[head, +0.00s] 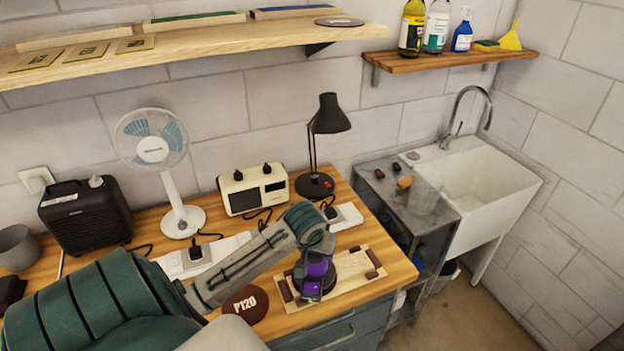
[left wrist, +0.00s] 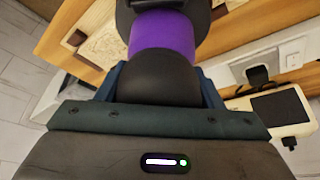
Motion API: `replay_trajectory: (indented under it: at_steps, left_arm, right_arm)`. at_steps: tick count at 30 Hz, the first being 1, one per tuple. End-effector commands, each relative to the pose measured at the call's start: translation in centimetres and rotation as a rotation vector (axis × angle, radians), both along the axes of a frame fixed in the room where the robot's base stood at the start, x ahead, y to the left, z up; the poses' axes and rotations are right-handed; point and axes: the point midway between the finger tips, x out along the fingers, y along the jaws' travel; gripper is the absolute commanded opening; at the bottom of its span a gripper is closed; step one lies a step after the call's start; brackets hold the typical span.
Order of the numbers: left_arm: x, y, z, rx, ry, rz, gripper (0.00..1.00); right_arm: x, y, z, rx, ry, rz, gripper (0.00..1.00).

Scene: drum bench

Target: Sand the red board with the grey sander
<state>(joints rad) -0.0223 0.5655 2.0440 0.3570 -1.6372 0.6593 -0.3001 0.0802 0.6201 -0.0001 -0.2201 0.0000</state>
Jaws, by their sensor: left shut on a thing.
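My left gripper (head: 314,255) is shut on a sander (head: 318,270) with a purple band and dark grey-black ends; the sander fills the top middle of the left wrist view (left wrist: 160,32). The sander stands over a pale wooden board (head: 346,276) with dark brown blocks at its corners, at the bench's front right. Its dark round base looks on or just above the board; I cannot tell if it touches. The board shows as pale wood, and no red surface is visible. My right gripper is out of view.
A brown P120 disc (head: 246,305) lies left of the board. A lamp (head: 316,150), a cream power box (head: 253,190), a fan (head: 160,165) and a black heater (head: 86,213) stand behind. Boards with green (head: 195,20) and blue (head: 302,12) edges lie on the shelf.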

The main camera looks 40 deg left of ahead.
Motion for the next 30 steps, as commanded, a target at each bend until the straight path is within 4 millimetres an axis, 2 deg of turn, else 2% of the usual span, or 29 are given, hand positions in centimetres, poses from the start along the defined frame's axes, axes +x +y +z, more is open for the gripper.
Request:
replay_trajectory:
  at_steps: [30]
  left_arm:
    - [2.6, -1.1, 0.2, 0.001, -0.008, -0.001, 0.24]
  right_arm:
    - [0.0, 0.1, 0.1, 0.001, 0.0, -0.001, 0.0]
